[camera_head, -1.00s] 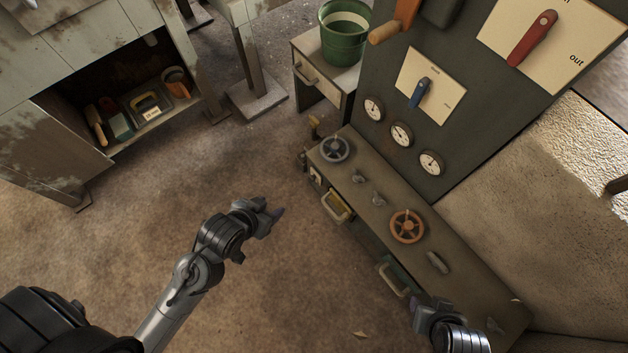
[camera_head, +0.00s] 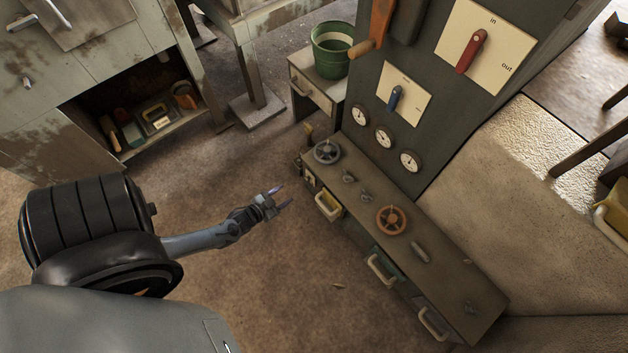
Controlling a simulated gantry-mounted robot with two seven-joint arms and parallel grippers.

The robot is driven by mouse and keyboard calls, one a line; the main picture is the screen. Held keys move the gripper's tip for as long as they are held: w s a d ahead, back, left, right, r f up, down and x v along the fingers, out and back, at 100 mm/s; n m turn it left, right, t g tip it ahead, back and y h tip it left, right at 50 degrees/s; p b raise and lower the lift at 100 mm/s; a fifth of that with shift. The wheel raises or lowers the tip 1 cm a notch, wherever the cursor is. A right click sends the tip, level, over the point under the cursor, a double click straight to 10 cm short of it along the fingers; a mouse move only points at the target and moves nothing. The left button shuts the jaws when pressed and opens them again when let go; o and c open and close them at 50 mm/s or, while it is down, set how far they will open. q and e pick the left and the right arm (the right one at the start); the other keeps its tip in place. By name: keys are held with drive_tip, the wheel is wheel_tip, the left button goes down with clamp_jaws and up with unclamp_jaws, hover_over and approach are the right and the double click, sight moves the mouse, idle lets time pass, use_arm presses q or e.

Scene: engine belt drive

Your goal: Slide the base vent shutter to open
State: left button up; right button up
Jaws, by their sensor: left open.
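I cannot single out the base vent shutter for certain. The low dark console (camera_head: 445,262) carries a blue-grey handwheel (camera_head: 327,151), an orange handwheel (camera_head: 391,220) and small levers on top. Its front face has a left pull handle (camera_head: 328,206), a middle pull handle (camera_head: 381,270) and a right pull handle (camera_head: 432,323). My left gripper (camera_head: 281,198) is open and empty, over the floor left of the console. It is apart from the left pull handle. My right gripper is out of view.
A tall panel (camera_head: 425,140) behind the console bears gauges, a blue lever (camera_head: 395,98) and a red lever (camera_head: 471,52). A green bucket (camera_head: 331,62) stands on a small cabinet (camera_head: 312,88). The floor (camera_head: 270,280) left of the console is mostly clear.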

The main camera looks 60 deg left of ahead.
sight(305, 180)
use_arm(q)
drive_tip(key=b+x, duration=0.2)
drive_tip(key=x, duration=0.1)
drive_tip(key=b+x, duration=0.2)
drive_tip(key=x, duration=0.2)
drive_tip(key=b+x, duration=0.2)
drive_tip(key=x, duration=0.2)
drive_tip(key=shift+w+r, duration=0.15)
drive_tip(key=shift+r, duration=0.1)
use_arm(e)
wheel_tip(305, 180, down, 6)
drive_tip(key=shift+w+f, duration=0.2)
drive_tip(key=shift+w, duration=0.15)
use_arm(q)
clamp_jaws()
